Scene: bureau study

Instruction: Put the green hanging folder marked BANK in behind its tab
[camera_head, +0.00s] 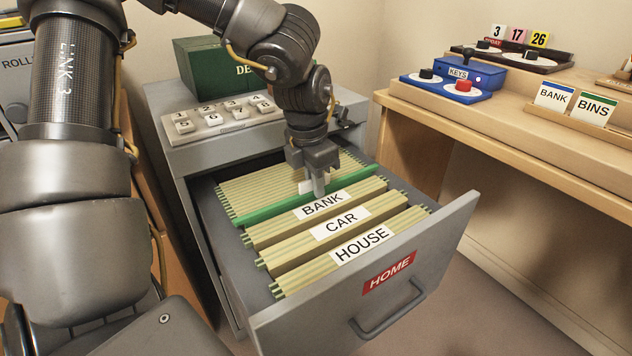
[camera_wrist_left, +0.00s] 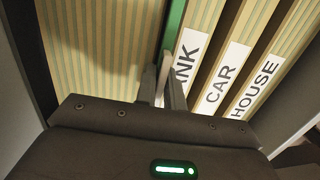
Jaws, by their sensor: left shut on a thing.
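The green hanging folder (camera_head: 270,209) is in the open drawer, directly behind the BANK tab (camera_head: 323,204). It lies across the drawer, and its top edge is near the height of the tan folders. In the left wrist view it is a green strip (camera_wrist_left: 175,25) beside the BANK tab (camera_wrist_left: 188,58). My left gripper (camera_head: 318,188) points down from above and is shut on the folder's top edge near its middle. A white label on the folder is partly hidden by the fingers. The folder's lower part is hidden. My right gripper is out of view.
The CAR tab (camera_head: 341,223) and HOUSE tab (camera_head: 361,243) stand in front of the BANK tab. Tan folders (camera_head: 262,185) fill the drawer's back. The drawer front (camera_head: 385,285) carries a HOME label. A green box (camera_head: 212,68) and number-key panel (camera_head: 222,118) sit on the cabinet.

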